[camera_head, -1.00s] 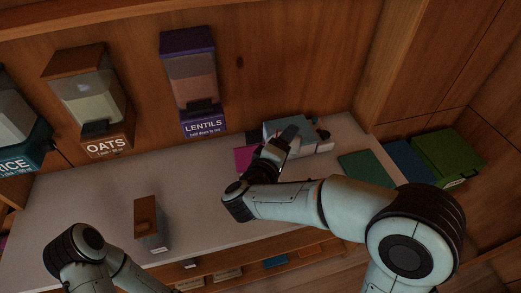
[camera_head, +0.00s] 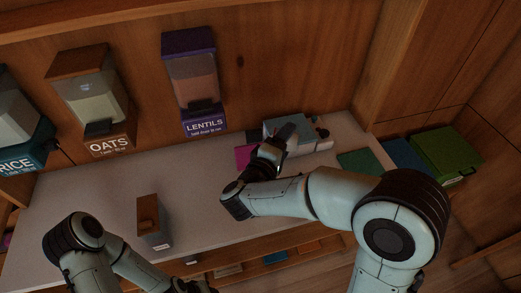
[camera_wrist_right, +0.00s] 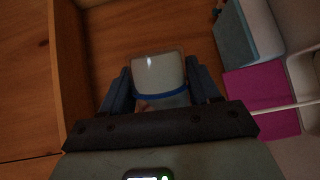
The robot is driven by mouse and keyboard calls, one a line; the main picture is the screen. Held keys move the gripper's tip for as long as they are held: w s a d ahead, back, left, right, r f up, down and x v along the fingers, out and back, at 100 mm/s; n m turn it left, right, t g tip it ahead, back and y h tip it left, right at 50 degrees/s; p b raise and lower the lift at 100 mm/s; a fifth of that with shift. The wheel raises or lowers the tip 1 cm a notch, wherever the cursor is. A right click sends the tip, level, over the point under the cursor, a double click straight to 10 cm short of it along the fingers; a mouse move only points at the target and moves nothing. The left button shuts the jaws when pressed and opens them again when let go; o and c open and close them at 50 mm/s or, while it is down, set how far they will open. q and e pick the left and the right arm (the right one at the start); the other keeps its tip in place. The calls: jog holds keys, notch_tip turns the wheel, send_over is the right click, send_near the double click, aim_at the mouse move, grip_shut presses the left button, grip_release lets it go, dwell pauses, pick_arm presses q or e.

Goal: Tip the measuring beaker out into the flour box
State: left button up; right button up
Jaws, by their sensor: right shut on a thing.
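My right gripper (camera_head: 284,145) reaches over the back right of the counter, seen from behind. In the right wrist view its two dark fingers (camera_wrist_right: 163,88) are shut on the measuring beaker (camera_wrist_right: 158,72), a clear vessel with pale contents and a blue band. The gripper mostly hides the beaker in the head view. A box with a brown top and a small label (camera_head: 154,225) stands at the front left of the counter; its label is too small to read, so I cannot tell whether it is the flour box.
Wall dispensers for rice (camera_head: 20,135), oats (camera_head: 95,95) and lentils (camera_head: 190,80) hang behind the pale counter (camera_head: 205,160). A blue-grey box (camera_head: 288,125) and a magenta item (camera_head: 245,157) lie by my right gripper. Green (camera_head: 447,153) and blue boxes are at right.

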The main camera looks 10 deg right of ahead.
jog(key=shift+w+a+r, duration=0.1)
jog(key=shift+a+r, duration=0.05)
pick_arm(q)
jog(key=shift+w+r, duration=0.2)
jog(key=shift+w, duration=0.05)
pick_arm(e)
jog(key=shift+n, duration=0.4)
jog(key=shift+r, duration=0.1)
jog(key=shift+a+r, duration=0.1)
jog(key=shift+a, duration=0.05)
jog(key=shift+n+h, duration=0.3)
